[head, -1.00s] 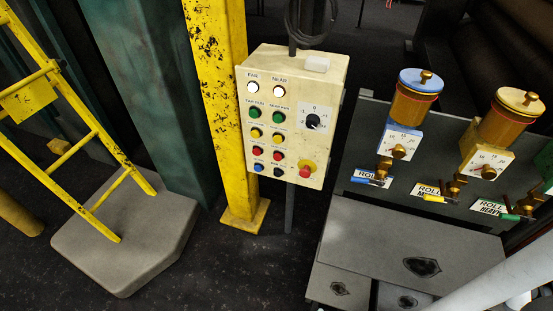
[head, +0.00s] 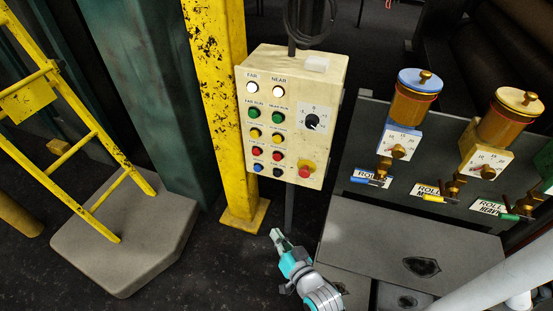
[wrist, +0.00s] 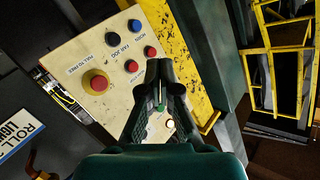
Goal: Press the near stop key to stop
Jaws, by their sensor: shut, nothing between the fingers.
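The cream control panel (head: 325,85) stands on a post, with FAR and NEAR columns of lamps and buttons. The red button in the NEAR column (head: 277,155) sits below a yellow one and above a black one; its small label is not readable in the head view. It also appears as the lower red button (wrist: 131,66) in the wrist view, left of my fingers. The red FAR-column button (wrist: 150,51) is just above my fingertips in that picture. My gripper (head: 277,236) is shut and empty, below and in front of the panel. Its fingers (wrist: 160,68) partly cover other buttons.
A red mushroom button (head: 305,171) on yellow is right of the columns. A yellow post (head: 218,90) stands left of the panel. Right is a grey cabinet (head: 385,232) with valves. A yellow ladder (head: 75,150) is left. The floor between is clear.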

